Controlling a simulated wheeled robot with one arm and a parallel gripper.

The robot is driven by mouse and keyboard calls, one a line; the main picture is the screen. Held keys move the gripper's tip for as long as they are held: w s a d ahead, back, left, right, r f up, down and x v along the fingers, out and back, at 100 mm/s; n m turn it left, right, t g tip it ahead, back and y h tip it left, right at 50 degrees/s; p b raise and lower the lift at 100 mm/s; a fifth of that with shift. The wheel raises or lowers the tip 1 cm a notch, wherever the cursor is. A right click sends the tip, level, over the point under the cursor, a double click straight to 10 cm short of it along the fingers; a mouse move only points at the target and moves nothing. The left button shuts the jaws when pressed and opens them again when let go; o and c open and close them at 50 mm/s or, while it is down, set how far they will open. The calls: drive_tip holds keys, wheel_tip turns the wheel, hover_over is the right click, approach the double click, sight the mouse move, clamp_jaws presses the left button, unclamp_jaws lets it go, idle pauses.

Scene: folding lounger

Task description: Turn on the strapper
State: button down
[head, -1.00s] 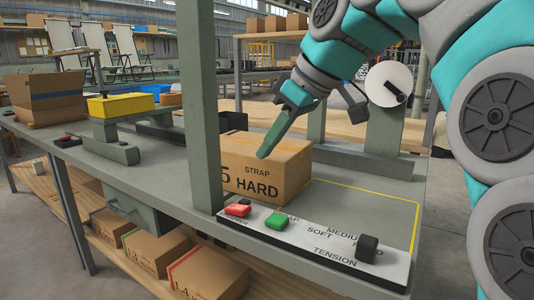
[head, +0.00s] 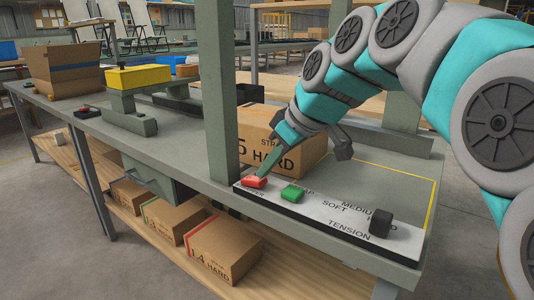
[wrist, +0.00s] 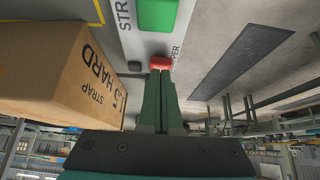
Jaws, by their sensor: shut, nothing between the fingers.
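The strapper's control panel is a white strip (head: 330,215) along the bench's front edge. It carries a red switch (head: 254,182) at its left end, a green button (head: 292,194) beside it and a black knob (head: 380,223) at the right, near the word TENSION. My gripper (head: 263,173) is shut and empty, its fingertips pointing down at the red switch. In the wrist view the closed fingertips (wrist: 161,75) reach the near edge of the red switch (wrist: 160,62), with the green button (wrist: 157,14) beyond. I cannot tell whether they touch.
A cardboard box marked STRAP HARD (head: 300,158) stands on the bench behind the panel, close to my gripper. A green upright post (head: 218,90) rises just left of the switch. More boxes (head: 225,248) lie on the shelf below.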

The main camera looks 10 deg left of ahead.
sight(264, 186)
drive_tip(key=shift+f, duration=0.25)
drive_tip(key=f+b, duration=0.1)
drive_tip(key=b, duration=0.1)
drive_tip(key=y+b, duration=0.1)
drive_tip(key=b, duration=0.1)
drive_tip(key=shift+s+d+f, duration=0.2)
drive_tip(key=shift+d+f, duration=0.1)
drive_tip(key=shift+f, duration=0.1)
drive_tip(key=b, duration=0.1)
drive_tip(key=y+b, duration=0.1)
drive_tip(key=shift+d+f+t+b, duration=0.2)
drive_tip(key=shift+f+t+b, duration=0.1)
drive_tip(key=shift+t, duration=0.1)
drive_tip(key=shift+r+p, duration=0.5)
drive_tip(key=shift+p, duration=0.05)
drive_tip(key=shift+r, duration=0.1)
drive_tip(key=shift+a+r, duration=0.1)
drive_tip(key=shift+r, duration=0.65)
